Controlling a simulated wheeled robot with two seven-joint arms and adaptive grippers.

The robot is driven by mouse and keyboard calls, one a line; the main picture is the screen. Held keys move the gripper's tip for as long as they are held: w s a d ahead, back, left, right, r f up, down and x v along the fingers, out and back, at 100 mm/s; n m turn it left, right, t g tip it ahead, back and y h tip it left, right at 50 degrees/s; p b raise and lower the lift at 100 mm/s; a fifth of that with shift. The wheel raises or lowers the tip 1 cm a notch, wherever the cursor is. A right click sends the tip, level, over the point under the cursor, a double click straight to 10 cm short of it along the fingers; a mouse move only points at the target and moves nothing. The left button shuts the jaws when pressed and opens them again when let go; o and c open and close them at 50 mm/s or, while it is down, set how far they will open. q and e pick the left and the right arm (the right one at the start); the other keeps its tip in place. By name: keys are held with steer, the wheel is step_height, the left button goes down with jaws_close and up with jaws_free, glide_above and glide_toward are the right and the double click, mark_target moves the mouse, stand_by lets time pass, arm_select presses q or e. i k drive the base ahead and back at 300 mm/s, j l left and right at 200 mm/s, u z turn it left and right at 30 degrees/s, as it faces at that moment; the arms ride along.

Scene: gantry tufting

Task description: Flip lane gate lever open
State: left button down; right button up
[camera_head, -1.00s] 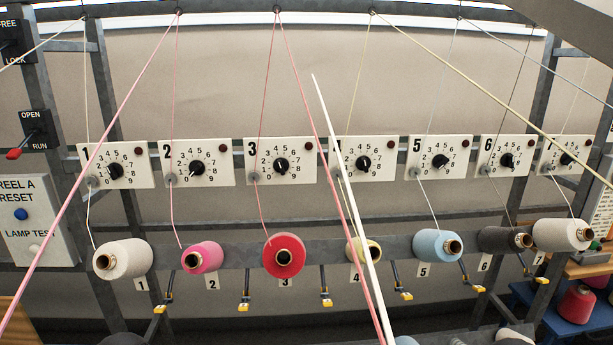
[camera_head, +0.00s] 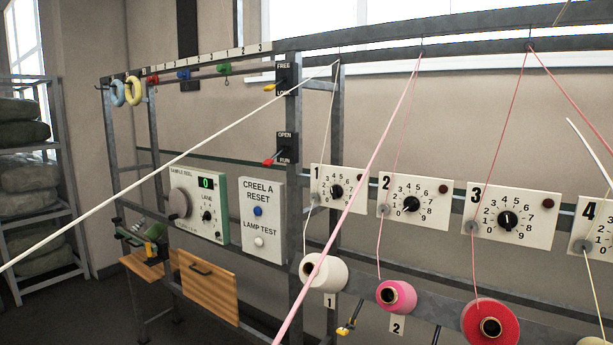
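A black plate marked OPEN at the top and RUN at the bottom (camera_head: 287,148) is fixed to an upright of the frame. Its lever with a red tip (camera_head: 268,162) sticks out to the left and slopes down, with the tip level with the RUN word. Just above is a second black plate marked FREE and LOCK (camera_head: 286,80), whose lever has a yellow-orange tip (camera_head: 271,87). No label in view reads lane gate. Neither of my grippers is in view.
A REEL A or CREEL A reset panel (camera_head: 261,212) with a blue and a white button hangs below the levers. Left of it is a sample reel box (camera_head: 197,202). A pale yarn (camera_head: 165,165) and a pink yarn (camera_head: 350,195) cross in front. Yarn cones (camera_head: 326,273) stand at right.

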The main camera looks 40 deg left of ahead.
mark_target(267, 162)
steer(key=u, duration=1.6)
